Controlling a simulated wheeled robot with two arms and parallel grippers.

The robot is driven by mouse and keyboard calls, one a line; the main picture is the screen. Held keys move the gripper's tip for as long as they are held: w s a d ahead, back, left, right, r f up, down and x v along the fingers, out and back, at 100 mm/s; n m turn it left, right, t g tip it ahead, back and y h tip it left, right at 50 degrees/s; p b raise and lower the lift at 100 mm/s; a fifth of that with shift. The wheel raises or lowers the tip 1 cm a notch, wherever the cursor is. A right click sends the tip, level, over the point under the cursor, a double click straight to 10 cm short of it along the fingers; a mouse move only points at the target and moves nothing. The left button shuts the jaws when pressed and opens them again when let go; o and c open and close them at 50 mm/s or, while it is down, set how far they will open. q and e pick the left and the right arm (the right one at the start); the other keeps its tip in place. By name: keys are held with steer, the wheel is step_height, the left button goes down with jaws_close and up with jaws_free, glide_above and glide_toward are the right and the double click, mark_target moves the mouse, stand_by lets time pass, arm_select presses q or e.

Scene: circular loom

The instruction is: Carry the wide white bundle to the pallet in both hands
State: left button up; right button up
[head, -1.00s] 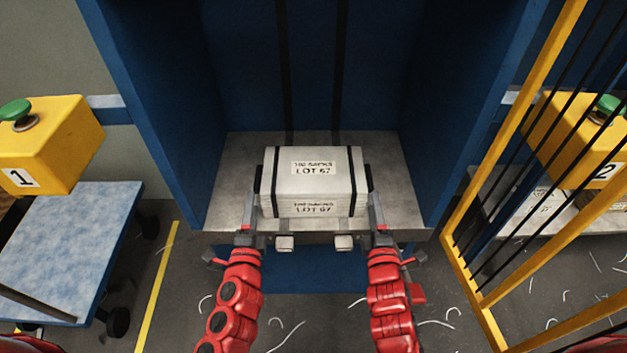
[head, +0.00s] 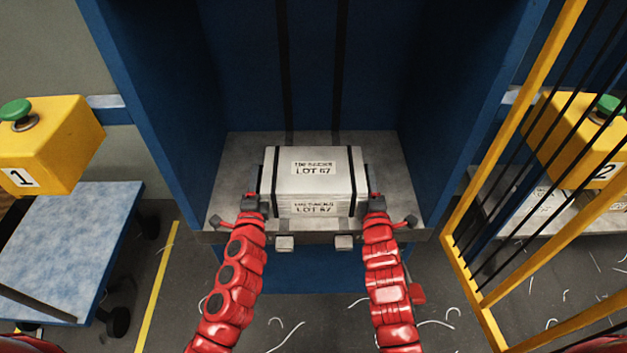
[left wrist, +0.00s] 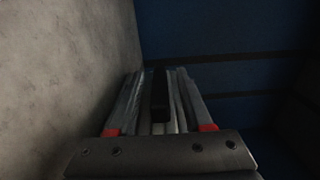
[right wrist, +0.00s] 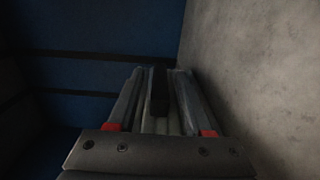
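The wide white bundle (head: 313,180), labelled LOT 67 and bound with two black straps, sits on the grey shelf (head: 390,190) inside the blue bay. My left gripper (head: 255,193) is at its left side and my right gripper (head: 372,194) at its right side. In the left wrist view, a black bar (left wrist: 160,97) stands between the spread fingers, with gaps on both sides. The right wrist view shows a like black bar (right wrist: 158,92) between spread fingers. Both grippers look open. I see no pallet.
Blue walls enclose the shelf on both sides and behind. A blue-topped cart (head: 65,235) and yellow button box 1 (head: 50,145) stand left. A yellow-framed fence (head: 470,265) stands right, with box 2 (head: 580,140) behind it. White scraps litter the floor.

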arm_select(q)
jaws_close()
arm_select(e)
jaws_close()
stand_by(0.7)
arm_select(q)
steer(key=shift+r, duration=0.1)
